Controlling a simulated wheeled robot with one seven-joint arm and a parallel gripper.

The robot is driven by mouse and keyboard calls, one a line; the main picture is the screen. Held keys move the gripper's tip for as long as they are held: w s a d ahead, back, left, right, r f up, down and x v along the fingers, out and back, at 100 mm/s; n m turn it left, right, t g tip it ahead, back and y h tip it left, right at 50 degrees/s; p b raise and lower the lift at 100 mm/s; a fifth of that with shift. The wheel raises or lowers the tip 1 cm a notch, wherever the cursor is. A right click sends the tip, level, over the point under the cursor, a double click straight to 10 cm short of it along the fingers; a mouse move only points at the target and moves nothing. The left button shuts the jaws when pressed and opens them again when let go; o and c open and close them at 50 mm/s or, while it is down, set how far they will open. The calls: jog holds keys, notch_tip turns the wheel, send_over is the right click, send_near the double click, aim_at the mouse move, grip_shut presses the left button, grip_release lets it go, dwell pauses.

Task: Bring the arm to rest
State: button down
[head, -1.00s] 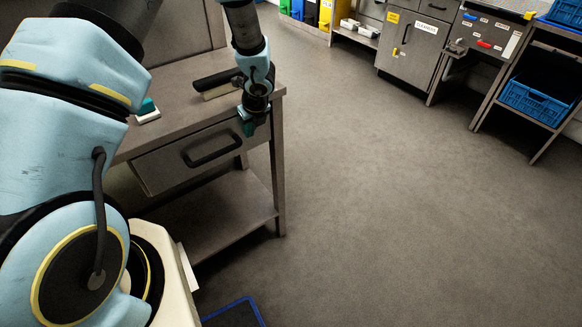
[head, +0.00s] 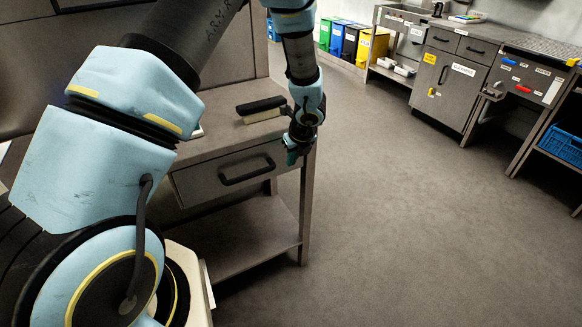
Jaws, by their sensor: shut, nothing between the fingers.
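My arm, pale blue and black, fills the left of the head view and bends over to the wrist. My gripper (head: 293,155), with teal fingers, hangs pointing down at the right end of a grey workbench (head: 222,143). It is shut and empty. It shows in front of the bench's right front corner; whether it touches the bench cannot be told. The contact between the fingertips is too small to see clearly.
A brush-like thing with a black top (head: 262,104) lies on the bench behind my gripper. The bench has a drawer (head: 236,172) and a lower shelf (head: 250,240). Coloured bins (head: 350,42), cabinets (head: 452,75) and a blue crate (head: 562,146) stand farther off. The floor to the right is clear.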

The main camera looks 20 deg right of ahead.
jog(key=v, duration=0.8)
jog(key=w+a+r+n+g, duration=0.1)
jog(key=a+r+n, duration=0.2)
jog(key=a+n, duration=0.45)
jog(key=a+r+n+g, duration=0.1)
jog(key=a+r+n, duration=0.2)
jog(key=a+n, duration=0.45)
jog(key=s+a+r+n, duration=0.2)
jog(key=s+a+n, duration=0.2)
jog(key=a+n, duration=0.4)
jog(key=s+a+r+n, duration=0.3)
jog(key=s+a+n, duration=0.1)
jog(key=a+n, duration=0.5)
jog(key=shift+s+a+r+n+g+h+b, duration=0.3)
jog(key=shift+s+n+g+h+b, duration=0.1)
jog(key=shift+n, duration=0.3)
jog(key=shift+s, duration=0.1)
